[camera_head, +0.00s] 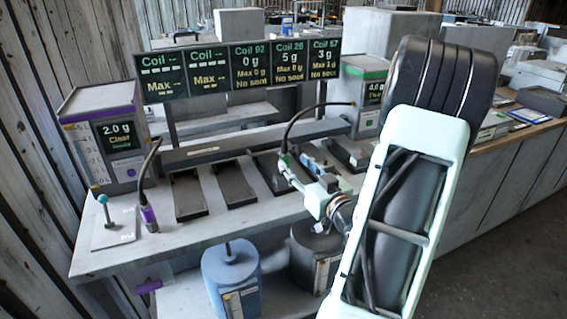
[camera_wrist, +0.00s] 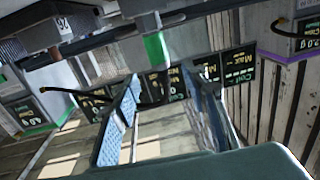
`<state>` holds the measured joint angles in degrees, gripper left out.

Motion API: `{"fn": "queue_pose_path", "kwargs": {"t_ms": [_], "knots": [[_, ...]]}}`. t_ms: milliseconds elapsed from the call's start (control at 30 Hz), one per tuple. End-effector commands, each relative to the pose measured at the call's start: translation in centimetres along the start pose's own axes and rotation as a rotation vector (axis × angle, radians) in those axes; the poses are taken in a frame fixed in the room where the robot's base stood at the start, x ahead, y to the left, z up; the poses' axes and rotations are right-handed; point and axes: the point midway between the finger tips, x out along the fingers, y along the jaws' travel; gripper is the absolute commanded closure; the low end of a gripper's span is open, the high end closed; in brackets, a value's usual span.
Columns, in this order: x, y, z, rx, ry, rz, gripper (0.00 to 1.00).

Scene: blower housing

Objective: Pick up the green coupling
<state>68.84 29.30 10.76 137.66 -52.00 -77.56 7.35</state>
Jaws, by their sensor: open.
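Whether a finger touches the coupling cannot be told.
A purple coupling (camera_head: 148,218) on another hose stands at the bench's left. Dark trays (camera_head: 187,195) lie in a row across the bench top. The purple-banded box (camera_head: 102,125) and green-banded box (camera_head: 362,95) flank the row of displays (camera_head: 250,68). Canisters (camera_head: 231,275) sit below.

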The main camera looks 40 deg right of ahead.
Motion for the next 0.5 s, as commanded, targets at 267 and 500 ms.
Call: {"fn": "queue_pose_path", "kwargs": {"t_ms": [267,500], "knots": [[2.5,0.0,0.2,0.0,0.0,0.0,0.59],[6.0,-0.1,0.6,-0.001,0.0,0.001,0.59]]}}
